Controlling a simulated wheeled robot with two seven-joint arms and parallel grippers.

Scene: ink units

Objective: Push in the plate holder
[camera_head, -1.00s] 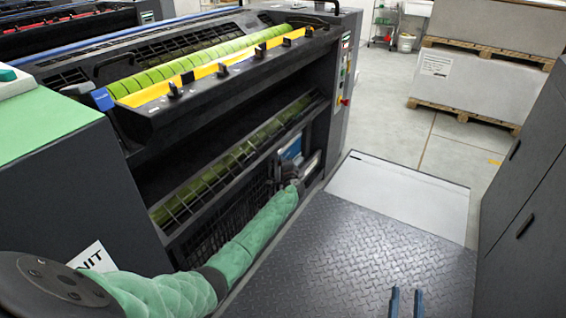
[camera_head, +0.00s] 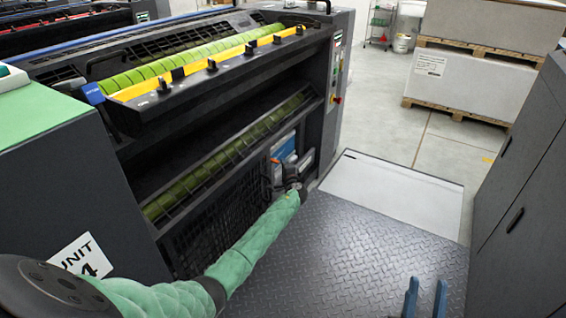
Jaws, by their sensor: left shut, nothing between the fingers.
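The dark printing unit (camera_head: 225,125) fills the middle left. A long yellow bar with black clamps (camera_head: 195,73) runs along its upper front, and a blue and white part (camera_head: 284,148) sits low at its right end. I cannot tell for sure which of these is the plate holder. My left arm, in a green sleeve, reaches across the lower front. My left gripper (camera_head: 287,173) is shut and empty at the blue and white part; its fingertips are small and dark, and contact is unclear. My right gripper (camera_head: 426,297) shows two blue fingers apart, open and empty over the floor plate.
A dark tread plate (camera_head: 350,245) and a pale panel (camera_head: 392,192) lie right of the unit and look clear. Dark cabinets (camera_head: 525,200) stand at the right edge. A green-topped unit (camera_head: 40,125) is at the left. Pallets with white stacks (camera_head: 460,85) stand behind.

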